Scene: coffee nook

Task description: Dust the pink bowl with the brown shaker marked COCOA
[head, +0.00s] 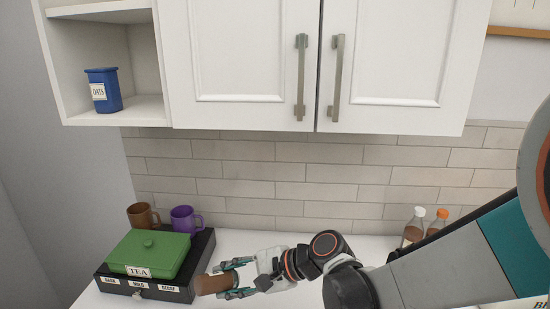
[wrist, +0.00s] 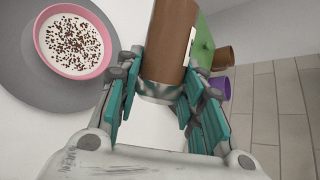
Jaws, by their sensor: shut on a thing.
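My gripper (head: 232,280) is shut on the brown shaker (head: 212,284), in front of the black drawer box. The shaker looks tipped over on its side in the head view. In the wrist view the brown shaker (wrist: 170,38) is between the teal fingers, its silvery end towards my palm. Only the edge of a white label shows on it, and its lettering cannot be read. The pink bowl (wrist: 106,62) is at the upper left of the wrist view, apart from the shaker. It holds something white with many dark brown specks. The bowl does not show in the head view.
The bowl is on a round grey surface (wrist: 40,88). A green TEA box (head: 150,252) sits on a black drawer box (head: 178,290), with brown (head: 142,214) and purple (head: 184,219) mugs behind. Two bottles (head: 414,232) stand at right. Cabinets (head: 250,60) hang above.

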